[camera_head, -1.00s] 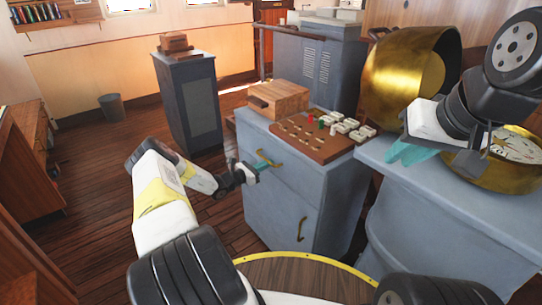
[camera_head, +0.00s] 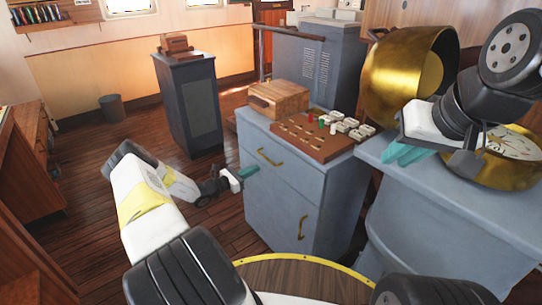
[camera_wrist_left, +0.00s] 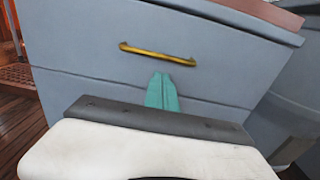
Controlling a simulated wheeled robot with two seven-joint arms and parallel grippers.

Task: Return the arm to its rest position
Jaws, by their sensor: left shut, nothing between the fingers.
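My left gripper (camera_head: 249,171) is shut and empty, its teal fingers just left of the grey cabinet (camera_head: 270,205) in the head view. In the left wrist view its fingertips (camera_wrist_left: 162,80) show together, below the brass drawer handle (camera_wrist_left: 158,54) and apart from it. The same handle (camera_head: 269,158) shows on the upper drawer front, which is closed. My right gripper (camera_head: 405,152) is over the grey console at the right; its teal fingers are partly hidden by its own body, and I cannot tell how far apart they are.
On the cabinet top are a wooden box (camera_head: 279,98) and a brown board (camera_head: 318,138) with several small pieces. A brass binnacle (camera_head: 405,75) stands open on the grey console (camera_head: 440,215) at the right. Open wooden floor (camera_head: 95,170) lies to the left.

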